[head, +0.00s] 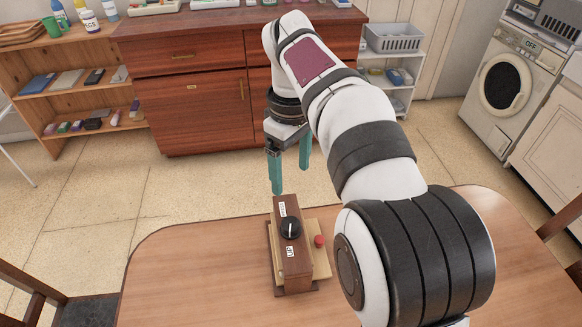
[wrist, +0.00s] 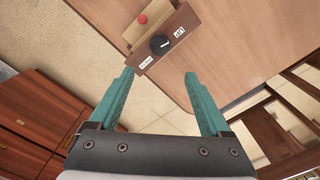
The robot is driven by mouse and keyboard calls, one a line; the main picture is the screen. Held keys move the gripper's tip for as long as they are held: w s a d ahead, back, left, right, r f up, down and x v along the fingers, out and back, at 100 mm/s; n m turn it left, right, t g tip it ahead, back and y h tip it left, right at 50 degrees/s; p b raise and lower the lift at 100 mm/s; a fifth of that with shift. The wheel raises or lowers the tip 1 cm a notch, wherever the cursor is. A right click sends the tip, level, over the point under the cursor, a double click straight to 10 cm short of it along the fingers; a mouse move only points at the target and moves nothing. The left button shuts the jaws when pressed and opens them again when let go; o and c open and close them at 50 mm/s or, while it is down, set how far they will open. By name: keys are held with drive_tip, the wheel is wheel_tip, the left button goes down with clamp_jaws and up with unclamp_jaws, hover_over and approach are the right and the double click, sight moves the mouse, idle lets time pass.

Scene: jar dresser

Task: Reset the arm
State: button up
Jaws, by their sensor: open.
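My gripper (head: 290,172) has two teal fingers pointing down and apart, with nothing between them. It hangs above the far edge of the round-cornered table, just behind a wooden control box (head: 292,262). The box has a black knob (head: 290,228), white labels, one reading UP, and a red button (head: 319,241) on its right side. In the wrist view my gripper (wrist: 158,75) is open, and the box (wrist: 178,34) shows beyond the fingertips with its black knob (wrist: 159,45) and red button (wrist: 142,19).
The wooden table (head: 190,270) is otherwise bare. A dark red-brown dresser (head: 195,110) stands behind, with items on top partly cut off. A shelf (head: 75,85) with books and bottles is at left. A white rack with a grey basket (head: 393,38) and a washing machine (head: 503,88) are at right.

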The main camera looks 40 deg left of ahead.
drive_tip(key=d+r+m, duration=0.2)
drive_tip(key=d+m, duration=0.4)
drive_tip(key=d, duration=0.7)
drive_tip(key=s+d+f+m+y, duration=0.1)
drive_tip(key=s+d+m, duration=0.3)
drive_tip(key=d, duration=0.2)
drive_tip(key=s+d+f+m, duration=0.1)
drive_tip(key=s+d+m, duration=0.35)
drive_tip(key=d, duration=0.25)
drive_tip(key=s+d+f+m, duration=0.5)
drive_tip(key=s+f+m, duration=0.1)
drive_tip(key=s+m, duration=0.2)
drive_tip(key=shift+s+d+f+y, duration=0.25)
drive_tip(key=shift+s+y, duration=0.15)
drive_tip(key=shift+s, duration=0.3)
drive_tip(key=shift+m, duration=0.25)
